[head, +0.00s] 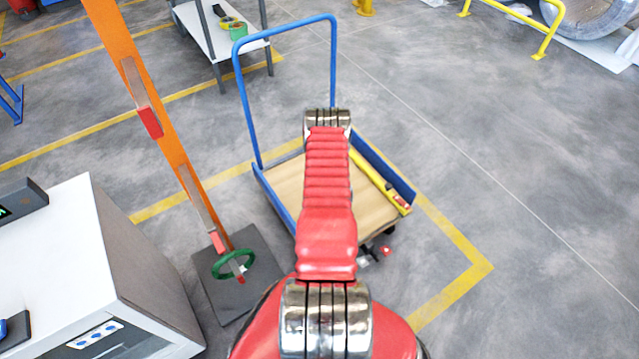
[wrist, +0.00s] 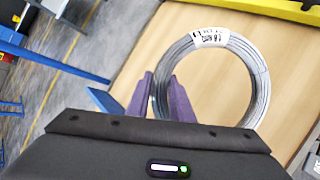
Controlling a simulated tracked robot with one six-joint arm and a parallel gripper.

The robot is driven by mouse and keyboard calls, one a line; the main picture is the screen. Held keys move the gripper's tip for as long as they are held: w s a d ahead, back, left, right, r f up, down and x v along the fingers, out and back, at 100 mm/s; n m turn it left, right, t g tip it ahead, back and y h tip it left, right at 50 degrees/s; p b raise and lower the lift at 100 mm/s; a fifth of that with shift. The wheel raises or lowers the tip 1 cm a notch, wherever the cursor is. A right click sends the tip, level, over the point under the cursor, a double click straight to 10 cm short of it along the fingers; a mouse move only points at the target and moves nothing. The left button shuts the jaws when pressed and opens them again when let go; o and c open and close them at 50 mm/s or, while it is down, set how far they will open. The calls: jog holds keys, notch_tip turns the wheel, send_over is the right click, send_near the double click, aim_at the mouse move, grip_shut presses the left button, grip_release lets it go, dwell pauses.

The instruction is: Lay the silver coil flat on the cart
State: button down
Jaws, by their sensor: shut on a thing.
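The silver coil (wrist: 262,88) is a ring of wire with a white printed label, seen nearly face-on in the wrist view. My gripper (wrist: 160,78) has its two purple fingers shut on the left side of the ring. The cart's light wooden deck (wrist: 292,62) lies behind the coil; I cannot tell whether the coil touches it. In the head view the cart (head: 283,186) has a blue frame and an upright blue handle. There my red arm reaches over the deck and hides its middle; the coil and gripper do not show.
A yellow bar (head: 381,182) lies along the cart's right edge. An orange post (head: 165,125) with a green ring (head: 232,264) at its foot stands left of the cart. A white cabinet (head: 75,240) is at the lower left. A shelf trolley (head: 215,35) stands behind. Floor to the right is clear.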

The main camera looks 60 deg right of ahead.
jog(key=shift+d+r+n, duration=0.1)
jog(key=shift+n, duration=0.3)
jog(key=shift+f, duration=0.2)
notch_tip(320, 180, down, 9)
dwell(0.6)
jog(key=shift+f, duration=0.1)
jog(key=c, duration=1.6)
grip_release()
jog(key=shift+o, duration=0.6)
jog(key=shift+s+f, duration=0.1)
jog(key=shift+f, duration=0.05)
jog(key=shift+v, duration=6.95)
